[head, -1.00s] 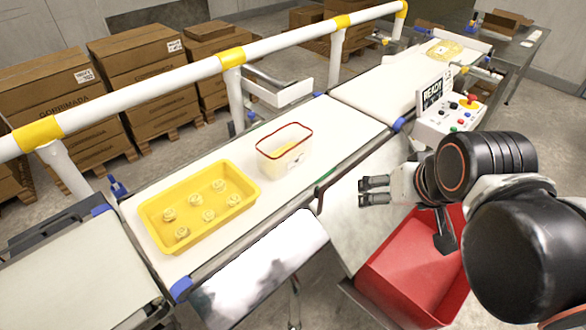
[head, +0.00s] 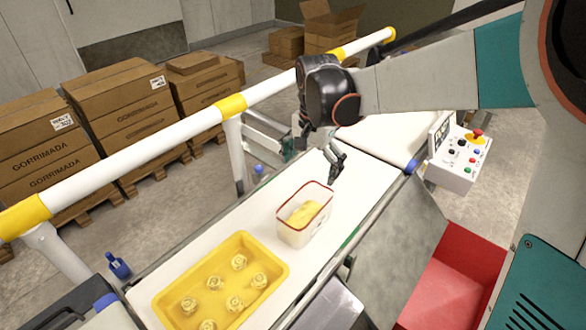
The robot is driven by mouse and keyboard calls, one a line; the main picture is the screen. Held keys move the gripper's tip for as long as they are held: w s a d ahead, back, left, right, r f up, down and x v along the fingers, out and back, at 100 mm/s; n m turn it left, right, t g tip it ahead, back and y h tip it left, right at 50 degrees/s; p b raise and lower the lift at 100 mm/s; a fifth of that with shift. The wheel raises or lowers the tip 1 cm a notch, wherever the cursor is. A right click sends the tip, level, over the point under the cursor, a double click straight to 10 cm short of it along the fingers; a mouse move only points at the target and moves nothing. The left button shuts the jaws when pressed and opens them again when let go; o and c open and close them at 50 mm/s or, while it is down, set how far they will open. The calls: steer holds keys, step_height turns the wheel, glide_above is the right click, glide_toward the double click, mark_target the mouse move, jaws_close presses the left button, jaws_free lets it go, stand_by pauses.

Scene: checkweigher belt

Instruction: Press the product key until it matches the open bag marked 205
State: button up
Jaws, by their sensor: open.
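The open bag (head: 305,222), a pale see-through one with a red rim and yellow contents, stands upright on the white belt. A mark on its front is too small to read. The control box (head: 450,178) stands at the right with several coloured buttons and a red mushroom button (head: 477,133) on yellow. I cannot tell which button is the product key. Its display (head: 440,134) is seen at a steep angle and I cannot read it. My gripper (head: 336,168) is open and empty above the belt, behind and right of the bag, apart from the box.
A yellow tray (head: 172,297) with several pale round items sits on the belt's near end. A red bin (head: 455,285) stands below the box. A white and yellow rail (head: 150,145) runs behind the belt, with carton stacks (head: 125,110) beyond. My arm crosses the upper right.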

steer(key=w+f, duration=0.1)
steer(key=b, duration=0.4)
glide_above(305, 215)
steer(key=shift+m, duration=0.3)
steer(key=shift+f, duration=7)
steer(key=shift+r, duration=0.1)
steer(key=c, duration=1.5)
